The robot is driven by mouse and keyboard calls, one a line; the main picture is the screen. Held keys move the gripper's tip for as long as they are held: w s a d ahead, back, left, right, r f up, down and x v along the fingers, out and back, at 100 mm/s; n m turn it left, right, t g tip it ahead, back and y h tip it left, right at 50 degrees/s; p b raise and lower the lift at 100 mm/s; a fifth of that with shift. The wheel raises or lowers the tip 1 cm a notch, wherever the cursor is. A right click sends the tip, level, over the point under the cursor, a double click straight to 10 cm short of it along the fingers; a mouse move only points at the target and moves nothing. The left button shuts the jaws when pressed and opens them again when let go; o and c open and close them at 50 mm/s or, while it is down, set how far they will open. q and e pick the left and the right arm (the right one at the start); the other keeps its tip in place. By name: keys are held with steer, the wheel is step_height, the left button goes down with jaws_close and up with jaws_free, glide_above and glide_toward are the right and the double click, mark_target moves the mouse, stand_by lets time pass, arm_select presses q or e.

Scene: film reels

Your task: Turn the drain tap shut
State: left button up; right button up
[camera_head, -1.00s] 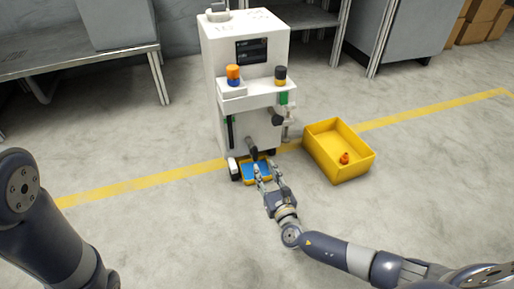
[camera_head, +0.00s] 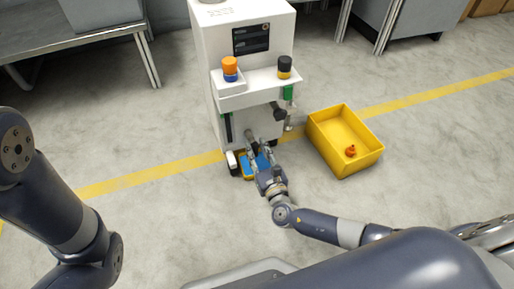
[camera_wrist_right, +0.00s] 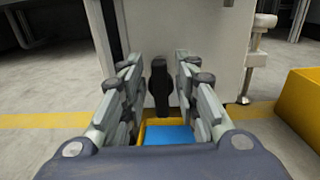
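The drain tap seems to be the dark upright lever (camera_head: 249,134) low on the front of the white machine (camera_head: 212,88). In the right wrist view the dark lever (camera_wrist_right: 159,86) stands upright between my fingers. My right gripper (camera_head: 259,146) is open in front of the machine. In the wrist view its two fingers (camera_wrist_right: 158,66) are spread, one on each side of the lever, with gaps showing. A yellow tray with a blue inside (camera_head: 247,167) sits on the floor below. My left arm shows at the left, but its gripper is out of view.
A yellow bin (camera_head: 331,151) holding a small orange object (camera_head: 351,151) stands right of the machine.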

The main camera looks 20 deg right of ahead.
jaws_close()
steer(key=shift+d+f+m+b, duration=0.15)
steer(key=shift+d+m+b, duration=0.05)
steer(key=shift+m+b, duration=0.95)
steer(key=shift+w+d+f+m+b, duration=0.1)
steer(key=shift+d+f+m+b, duration=0.15)
steer(key=shift+m+b, duration=1.8)
steer(key=shift+s+d+f+m+b, duration=0.2)
steer(key=shift+m+b, duration=0.65)
steer(key=shift+m, duration=2.25)
steer(key=shift+w+d+f+m+b, duration=0.25)
steer(key=shift+m+b, duration=1.2)
steer(key=shift+m, duration=1.15)
